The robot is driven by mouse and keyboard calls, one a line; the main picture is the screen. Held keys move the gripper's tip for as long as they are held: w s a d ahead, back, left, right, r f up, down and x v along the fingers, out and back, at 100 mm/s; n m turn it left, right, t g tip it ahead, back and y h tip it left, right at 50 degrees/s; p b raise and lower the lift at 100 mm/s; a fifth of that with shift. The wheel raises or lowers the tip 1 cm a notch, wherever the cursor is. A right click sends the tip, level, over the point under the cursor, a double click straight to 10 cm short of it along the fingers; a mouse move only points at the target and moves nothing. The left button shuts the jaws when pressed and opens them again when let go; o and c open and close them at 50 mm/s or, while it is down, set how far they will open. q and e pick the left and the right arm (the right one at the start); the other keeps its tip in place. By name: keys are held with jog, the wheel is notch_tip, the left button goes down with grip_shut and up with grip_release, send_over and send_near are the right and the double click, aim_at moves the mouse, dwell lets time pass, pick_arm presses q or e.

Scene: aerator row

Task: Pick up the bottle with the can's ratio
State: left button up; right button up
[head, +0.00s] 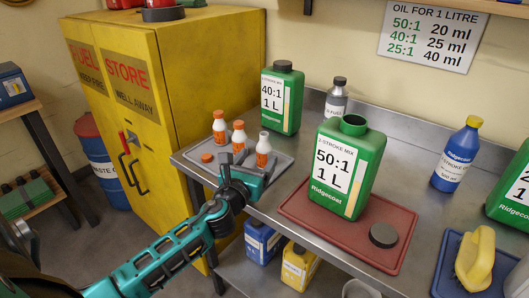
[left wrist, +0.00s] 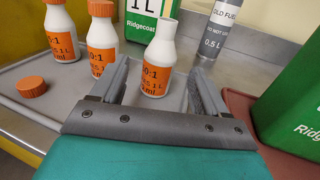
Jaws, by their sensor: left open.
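An open green can (head: 342,170) marked 50:1, 1 L stands uncapped on a red tray (head: 300,215). Three small white bottles with orange labels stand on a grey tray at the bench's left end: a left capped one (head: 219,127), a middle capped one (head: 239,137) and a right uncapped one (head: 263,150). In the left wrist view the right bottle (left wrist: 157,58) is upright between and beyond my fingers; its label ends in "0:1", first digit unclear. The middle bottle (left wrist: 101,42) also ends in "0:1". My left gripper (head: 247,166) is open and empty. My right gripper is out of view.
A loose orange cap (left wrist: 31,87) lies on the grey tray (left wrist: 15,110). A capped green 40:1 can (head: 282,98) and a grey bottle (head: 336,100) stand behind. A black cap (head: 383,235) lies on the red tray. A blue bottle (head: 456,155) stands right.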

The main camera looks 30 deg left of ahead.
aim_at(266, 146)
pick_arm(q)
jog(key=shift+x, duration=3.4)
jog(key=c, duration=1)
